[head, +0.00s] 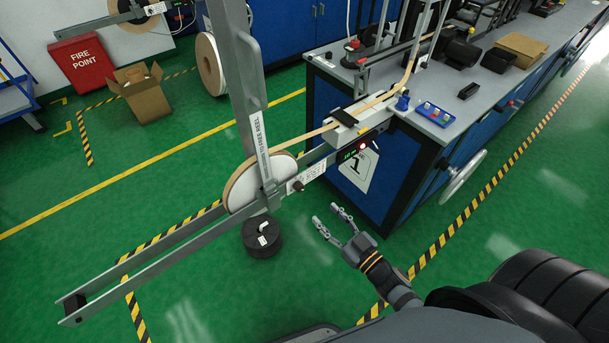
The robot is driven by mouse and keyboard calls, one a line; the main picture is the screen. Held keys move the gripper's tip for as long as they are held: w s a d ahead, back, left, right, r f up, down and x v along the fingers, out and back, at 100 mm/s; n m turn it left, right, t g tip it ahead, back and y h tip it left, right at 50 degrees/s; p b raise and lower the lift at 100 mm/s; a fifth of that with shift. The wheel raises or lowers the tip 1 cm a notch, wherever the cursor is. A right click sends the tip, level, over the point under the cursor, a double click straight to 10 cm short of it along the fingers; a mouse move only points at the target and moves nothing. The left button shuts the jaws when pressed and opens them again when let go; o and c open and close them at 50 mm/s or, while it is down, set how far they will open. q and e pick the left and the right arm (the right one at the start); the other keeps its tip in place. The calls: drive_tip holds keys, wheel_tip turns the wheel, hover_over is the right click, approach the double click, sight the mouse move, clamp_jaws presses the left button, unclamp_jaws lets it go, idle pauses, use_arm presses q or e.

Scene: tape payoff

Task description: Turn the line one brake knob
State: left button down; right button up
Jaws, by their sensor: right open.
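A small dark brake knob (296,186) sits on the side of the grey payoff arm, just right of the white tape reel (262,182). A white label plate (306,177) is beside it. My right gripper (327,214) is open and empty. Its fingertips point up and left, below and to the right of the knob, apart from it. My left gripper is not in view.
A long grey payoff frame (160,262) reaches to the lower left. A black weight (261,238) is under the reel. The blue bench (377,180) stands behind my right gripper. Green floor (320,290) is clear around the gripper.

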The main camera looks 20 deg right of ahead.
sight(301, 190)
drive_tip(key=p+x, duration=0.1)
drive_tip(key=x, duration=0.9)
drive_tip(key=shift+w+a, duration=0.15)
drive_tip(key=shift+w, duration=0.1)
drive_tip(key=shift+f, duration=0.1)
drive_tip(key=shift+p, duration=0.3)
clamp_jaws()
